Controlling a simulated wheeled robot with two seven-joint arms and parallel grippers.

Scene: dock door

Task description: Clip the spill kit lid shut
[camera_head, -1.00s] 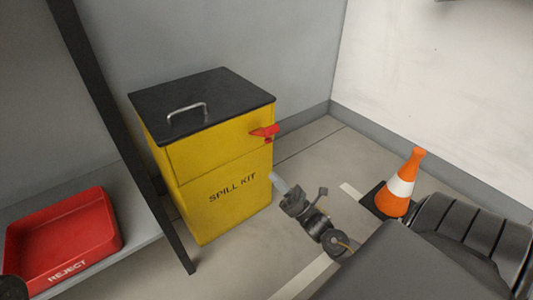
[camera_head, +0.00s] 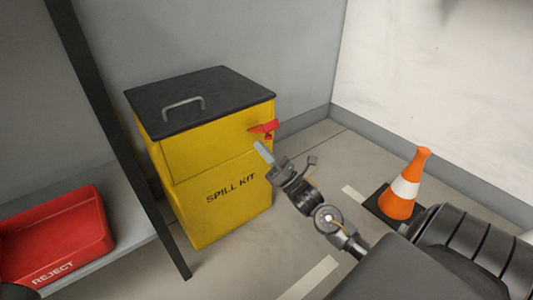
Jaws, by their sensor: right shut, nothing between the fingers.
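The yellow spill kit bin (camera_head: 205,215) stands on the floor against the back wall. Its black lid (camera_head: 215,97) with a grey handle (camera_head: 183,103) lies down on top. A red clip (camera_head: 265,128) sticks out at the bin's right front edge, just below the lid. My right gripper (camera_head: 262,150) is shut and empty, its fingertips a little below the clip and in front of the bin's right edge. Whether the fingers touch the clip or bin I cannot tell; a small gap shows.
An orange and white cone (camera_head: 402,185) on a black base stands to the right of my right gripper. A red REJECT tray (camera_head: 60,240) sits on a grey shelf (camera_head: 130,235) at the left, with a dark post (camera_head: 115,140) between it and the bin.

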